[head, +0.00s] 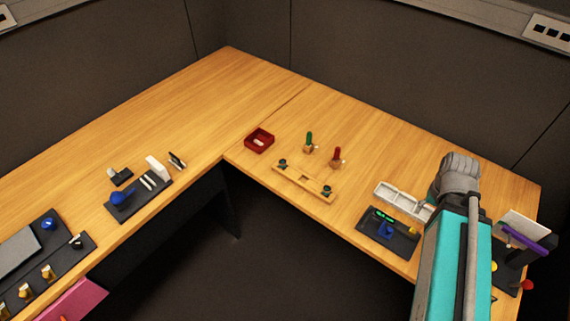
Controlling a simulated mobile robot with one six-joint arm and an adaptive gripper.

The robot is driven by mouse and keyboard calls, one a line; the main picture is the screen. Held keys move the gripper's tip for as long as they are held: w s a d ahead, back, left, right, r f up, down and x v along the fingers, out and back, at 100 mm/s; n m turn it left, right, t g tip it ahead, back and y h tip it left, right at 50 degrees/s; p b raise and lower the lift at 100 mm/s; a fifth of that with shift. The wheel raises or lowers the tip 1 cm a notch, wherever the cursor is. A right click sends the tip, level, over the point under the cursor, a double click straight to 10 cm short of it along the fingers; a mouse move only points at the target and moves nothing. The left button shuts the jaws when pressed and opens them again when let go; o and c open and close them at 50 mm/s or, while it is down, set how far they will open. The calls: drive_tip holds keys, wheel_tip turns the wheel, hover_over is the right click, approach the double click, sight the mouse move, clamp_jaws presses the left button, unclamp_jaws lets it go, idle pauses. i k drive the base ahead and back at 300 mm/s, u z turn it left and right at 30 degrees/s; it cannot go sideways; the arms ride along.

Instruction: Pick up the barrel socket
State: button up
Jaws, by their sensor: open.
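I cannot tell for certain which thing is the barrel socket. A small pale piece (259,142) lies in a red square tray (249,145) near the inner corner of the desk; its shape is too small to make out. My arm rises at the right; no gripper fingers show.
A wooden bar (305,187) with two dark knobs lies mid-desk. Green-topped (309,138) and red-topped (337,154) upright items stand behind it. A purple-edged stand (527,238) is far right. The back corner is clear.

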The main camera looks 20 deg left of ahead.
sight(283, 165)
drive_tip(key=u, duration=0.05)
drive_tip(key=k, duration=1.15)
drive_tip(key=u, duration=1.3)
drive_tip(key=i, duration=1)
drive_tip(key=z, duration=0.05)
